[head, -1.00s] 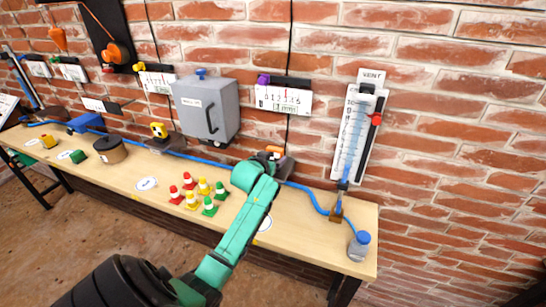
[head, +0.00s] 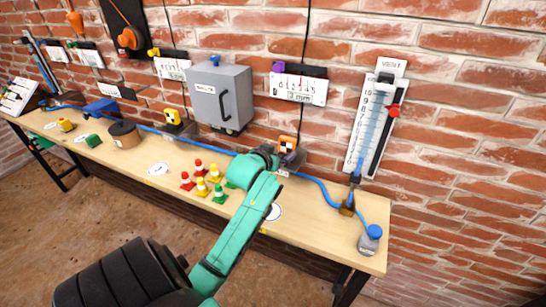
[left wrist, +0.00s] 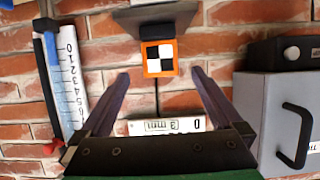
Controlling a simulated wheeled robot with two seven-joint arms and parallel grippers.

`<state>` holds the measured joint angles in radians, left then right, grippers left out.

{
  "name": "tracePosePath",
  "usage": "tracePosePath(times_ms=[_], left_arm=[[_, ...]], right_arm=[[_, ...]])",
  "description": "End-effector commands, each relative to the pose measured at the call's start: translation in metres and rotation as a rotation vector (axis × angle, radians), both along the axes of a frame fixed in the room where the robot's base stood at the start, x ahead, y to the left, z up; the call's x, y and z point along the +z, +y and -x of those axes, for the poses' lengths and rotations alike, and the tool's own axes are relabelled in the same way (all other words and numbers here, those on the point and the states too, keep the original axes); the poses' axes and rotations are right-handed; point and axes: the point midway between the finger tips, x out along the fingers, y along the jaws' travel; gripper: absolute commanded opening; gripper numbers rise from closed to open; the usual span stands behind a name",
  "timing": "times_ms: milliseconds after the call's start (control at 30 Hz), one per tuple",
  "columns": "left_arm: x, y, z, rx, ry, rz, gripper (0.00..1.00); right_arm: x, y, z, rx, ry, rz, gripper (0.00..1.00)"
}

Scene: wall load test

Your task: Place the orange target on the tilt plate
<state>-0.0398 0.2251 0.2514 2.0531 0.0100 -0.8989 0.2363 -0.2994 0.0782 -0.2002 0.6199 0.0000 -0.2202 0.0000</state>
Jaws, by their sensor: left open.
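The orange target (head: 287,143), with a black-and-white checker face, stands at the tilt plate (head: 293,160) against the brick wall. In the left wrist view, which is upside down, the target (left wrist: 160,57) stands upright beside a dark block on the grey plate (left wrist: 185,18). My left gripper (head: 268,153) is just to the left of the target in the head view, its fingers mostly hidden. In the left wrist view my left gripper (left wrist: 160,80) is open and empty, with the target beyond its fingertips and apart from them. My right gripper is not in view.
Several small red, yellow and green cones (head: 205,180) stand on the bench (head: 320,225) left of my forearm. A grey cabinet (head: 218,97), a gauge (head: 299,88) and a blue tube gauge (head: 372,120) hang on the wall. A bottle (head: 370,240) stands at the right end.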

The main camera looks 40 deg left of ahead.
Motion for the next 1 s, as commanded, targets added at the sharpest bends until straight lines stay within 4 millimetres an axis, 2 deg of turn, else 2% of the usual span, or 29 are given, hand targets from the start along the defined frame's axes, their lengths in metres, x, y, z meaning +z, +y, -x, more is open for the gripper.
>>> tracePosePath(times_ms=[100,267,833,933,1000], left_arm=[[0.008,-0.009,0.025,-0.001,0.000,0.000,1.00],[0.017,-0.015,0.043,0.000,0.001,0.001,1.00],[0.018,-0.016,0.044,-0.001,0.003,0.000,1.00],[0.000,-0.029,0.050,-0.029,0.068,0.003,1.00],[-0.028,-0.051,0.061,-0.073,0.174,0.006,1.00]], right_arm=[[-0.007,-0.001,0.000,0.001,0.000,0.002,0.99],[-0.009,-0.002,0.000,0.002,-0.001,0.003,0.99],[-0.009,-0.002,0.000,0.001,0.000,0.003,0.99],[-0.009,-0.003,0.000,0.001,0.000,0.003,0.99],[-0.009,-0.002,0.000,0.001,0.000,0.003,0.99]])
